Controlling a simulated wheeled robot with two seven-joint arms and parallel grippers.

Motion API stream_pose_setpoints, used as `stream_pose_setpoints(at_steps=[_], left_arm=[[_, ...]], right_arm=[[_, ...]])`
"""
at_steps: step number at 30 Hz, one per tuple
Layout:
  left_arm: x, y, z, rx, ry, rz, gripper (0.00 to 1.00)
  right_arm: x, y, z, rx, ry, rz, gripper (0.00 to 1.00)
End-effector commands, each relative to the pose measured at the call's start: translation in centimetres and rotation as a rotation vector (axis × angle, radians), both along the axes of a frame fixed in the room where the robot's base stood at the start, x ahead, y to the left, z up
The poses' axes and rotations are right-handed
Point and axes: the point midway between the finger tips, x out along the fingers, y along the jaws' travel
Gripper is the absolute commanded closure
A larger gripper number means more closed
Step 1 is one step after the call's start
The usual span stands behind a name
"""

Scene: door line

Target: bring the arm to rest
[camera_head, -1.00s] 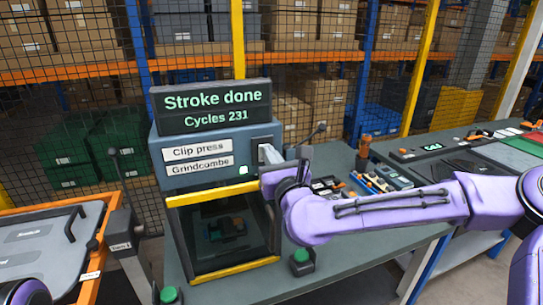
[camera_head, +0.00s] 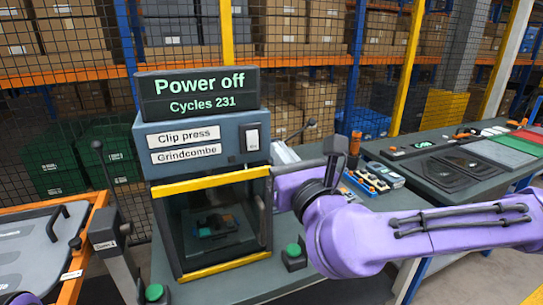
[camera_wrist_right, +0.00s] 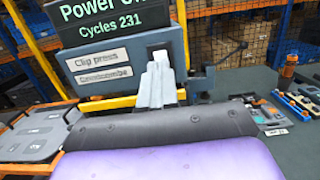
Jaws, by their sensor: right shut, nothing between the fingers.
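My right arm comes in from the right in the head view. Its pale right gripper (camera_head: 283,153) is just right of the clip press (camera_head: 208,144), partly hidden behind my own wrist. In the right wrist view its fingers (camera_wrist_right: 158,75) are together and empty in front of the press housing. The press display (camera_head: 201,94) reads "Power off" and "Cycles 231". The white rocker switch (camera_head: 252,139) on the press front shows uncovered, with a gap between it and my fingers. My left gripper is not in view.
The press has a yellow-edged window (camera_head: 212,222) with a dark part inside. Green buttons (camera_head: 293,250) stand in front. A lever (camera_head: 113,235) and an orange-framed cart (camera_head: 45,240) are at left. Small tools (camera_head: 368,182) lie on the bench behind my arm. Mesh fencing and shelves stand behind.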

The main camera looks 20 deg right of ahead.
Motion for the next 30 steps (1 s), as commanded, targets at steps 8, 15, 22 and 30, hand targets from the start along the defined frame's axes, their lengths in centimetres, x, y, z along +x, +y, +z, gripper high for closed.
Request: stream_pose_setpoints(at_steps=[8,15,22,30], left_arm=[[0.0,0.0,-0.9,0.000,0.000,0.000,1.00],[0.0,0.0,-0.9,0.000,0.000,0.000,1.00],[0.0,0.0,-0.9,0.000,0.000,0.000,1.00],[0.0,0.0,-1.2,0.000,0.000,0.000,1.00]], right_arm=[[-2.1,-0.1,0.3,0.000,-0.001,0.000,1.00],[-2.1,-0.1,0.4,0.000,0.000,0.000,1.00],[-2.1,-0.1,0.4,-0.059,-0.004,-0.006,1.00],[1.3,2.2,-14.4,-1.034,0.179,0.059,1.00]])
